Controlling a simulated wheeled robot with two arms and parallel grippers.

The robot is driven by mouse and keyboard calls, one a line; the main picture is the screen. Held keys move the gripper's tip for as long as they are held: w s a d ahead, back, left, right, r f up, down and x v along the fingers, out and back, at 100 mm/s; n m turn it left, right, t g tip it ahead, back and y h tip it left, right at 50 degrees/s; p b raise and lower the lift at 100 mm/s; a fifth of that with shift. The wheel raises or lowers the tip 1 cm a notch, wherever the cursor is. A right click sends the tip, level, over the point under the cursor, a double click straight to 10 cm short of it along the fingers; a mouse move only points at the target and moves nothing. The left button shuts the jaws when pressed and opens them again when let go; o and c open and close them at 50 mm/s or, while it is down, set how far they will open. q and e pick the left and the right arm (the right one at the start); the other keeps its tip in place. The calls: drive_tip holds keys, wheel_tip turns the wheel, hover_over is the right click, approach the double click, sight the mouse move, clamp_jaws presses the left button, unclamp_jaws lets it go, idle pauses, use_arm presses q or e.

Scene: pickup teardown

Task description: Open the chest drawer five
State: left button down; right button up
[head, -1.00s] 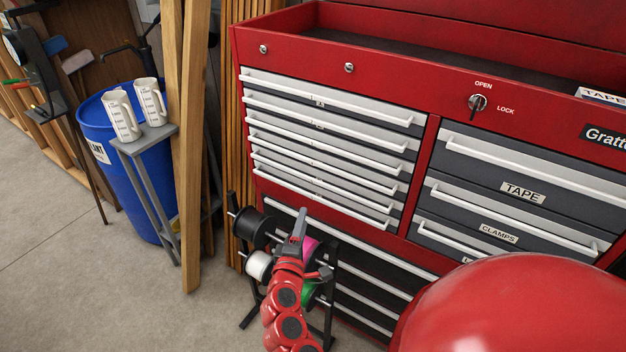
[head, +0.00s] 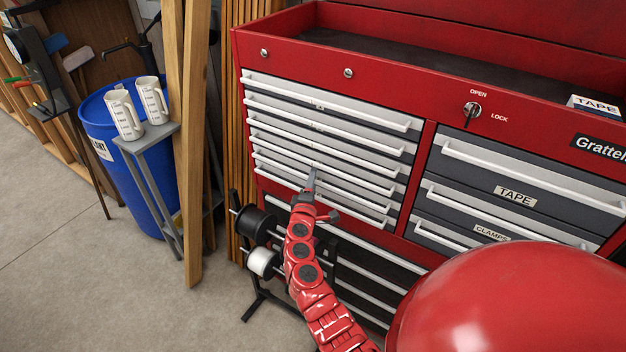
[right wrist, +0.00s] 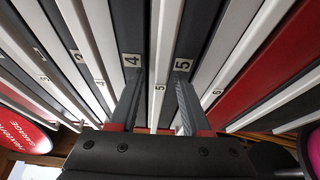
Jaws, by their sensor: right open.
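The red tool chest (head: 430,170) fills the right of the head view. Its left bank holds several thin, closed drawers with long white handles. In the right wrist view the labels 4 and 5 show on dark drawer fronts, and drawer five's white handle (right wrist: 161,75), marked 5, runs between them. My right gripper (head: 312,178) is in front of the lower part of this bank in the head view. In the right wrist view its open fingers (right wrist: 158,112) point at the chest, one on each side of that handle. Contact cannot be told. My left gripper is not in view.
Spools on a rack (head: 262,262) stand low beside my right arm. Wooden posts (head: 188,150), a grey stand with two white cups (head: 152,100) and a blue barrel (head: 100,120) are at the left. Wider drawers (head: 520,190) lie to the right.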

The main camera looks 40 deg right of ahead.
drive_tip(key=shift+d, duration=0.1)
clamp_jaws()
idle(1.4)
